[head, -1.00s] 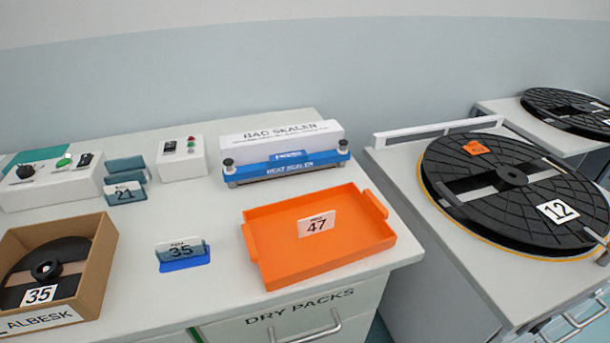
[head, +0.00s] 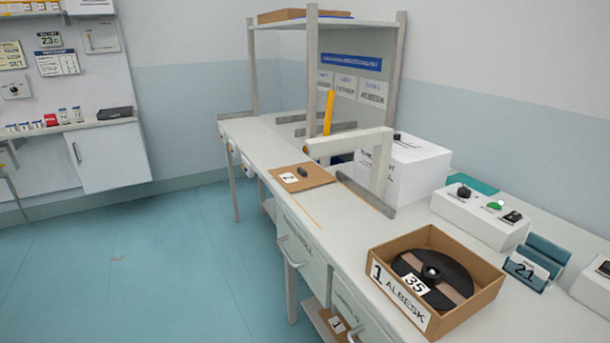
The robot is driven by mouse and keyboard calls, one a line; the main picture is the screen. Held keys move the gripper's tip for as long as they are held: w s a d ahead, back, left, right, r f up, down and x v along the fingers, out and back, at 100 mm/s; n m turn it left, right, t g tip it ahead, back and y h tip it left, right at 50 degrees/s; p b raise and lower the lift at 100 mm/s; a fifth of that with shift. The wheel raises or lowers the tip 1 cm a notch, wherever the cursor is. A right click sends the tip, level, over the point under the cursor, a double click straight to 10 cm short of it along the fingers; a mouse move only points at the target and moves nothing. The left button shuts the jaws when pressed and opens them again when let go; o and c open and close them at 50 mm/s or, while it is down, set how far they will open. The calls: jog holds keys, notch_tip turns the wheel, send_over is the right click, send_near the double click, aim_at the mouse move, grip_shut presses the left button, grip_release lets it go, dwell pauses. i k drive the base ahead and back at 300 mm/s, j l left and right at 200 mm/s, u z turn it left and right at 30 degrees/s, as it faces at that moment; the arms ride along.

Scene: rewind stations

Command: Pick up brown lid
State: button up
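A flat brown lid (head: 314,178) with a small dark knob and a white number label lies on the long white bench, near its front edge. It lies left of a white bracket-like frame (head: 350,143). An open brown box (head: 478,298) labelled "1 ALBESK" stands nearer on the bench, and a black reel (head: 455,276) marked 35 lies in it. My gripper is not in view.
A white box (head: 416,168) stands behind the frame. A white control box (head: 480,216) and a blue-grey holder (head: 536,262) marked 21 stand at the right. Shelf posts (head: 311,65) rise at the bench's far end. The teal floor (head: 150,260) at left is clear.

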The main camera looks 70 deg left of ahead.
aim_at(295, 178)
jog(key=u, duration=2)
